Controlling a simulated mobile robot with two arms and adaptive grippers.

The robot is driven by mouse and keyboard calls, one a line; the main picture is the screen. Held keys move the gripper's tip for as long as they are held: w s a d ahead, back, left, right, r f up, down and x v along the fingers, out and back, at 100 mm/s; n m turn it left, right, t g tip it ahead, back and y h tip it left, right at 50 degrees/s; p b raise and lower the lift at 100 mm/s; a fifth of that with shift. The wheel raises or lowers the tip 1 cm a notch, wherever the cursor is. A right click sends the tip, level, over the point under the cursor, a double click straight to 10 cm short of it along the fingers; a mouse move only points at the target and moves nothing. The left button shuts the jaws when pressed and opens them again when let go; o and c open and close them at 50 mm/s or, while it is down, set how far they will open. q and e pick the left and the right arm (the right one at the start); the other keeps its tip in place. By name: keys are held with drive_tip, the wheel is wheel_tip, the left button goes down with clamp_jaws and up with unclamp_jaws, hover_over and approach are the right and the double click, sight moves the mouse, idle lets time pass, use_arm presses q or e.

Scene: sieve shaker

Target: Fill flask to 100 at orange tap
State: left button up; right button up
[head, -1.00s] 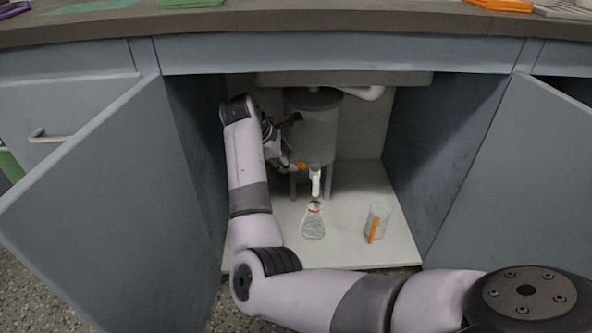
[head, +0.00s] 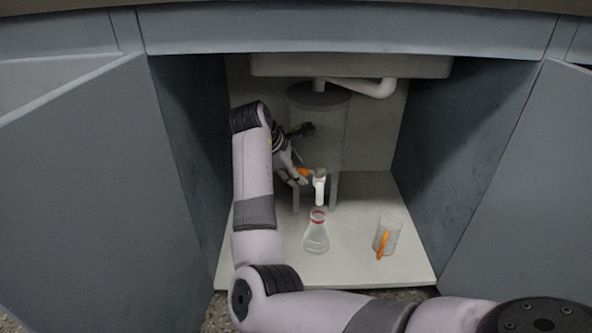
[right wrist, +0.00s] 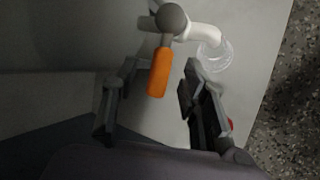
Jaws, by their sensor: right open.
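The orange tap handle (head: 304,172) sits on a white spout (head: 319,188) at the front of a grey tank (head: 318,125) inside the cabinet. A clear conical flask (head: 316,238) with a red band at its neck stands upright on the cabinet floor below the spout. My right gripper (head: 292,176) is open at the left side of the handle. In the right wrist view the orange handle (right wrist: 159,73) points in between the two open fingers (right wrist: 150,95). The liquid level in the flask is hard to read. My left gripper is not in view.
A clear beaker with an orange handle (head: 387,238) stands right of the flask. Open cabinet doors (head: 95,200) flank the opening. A white drain pipe (head: 370,88) runs above the tank. The cabinet floor (head: 345,268) in front is clear.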

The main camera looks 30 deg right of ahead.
drive_tip(key=shift+c, duration=0.2)
clamp_jaws()
idle(0.4)
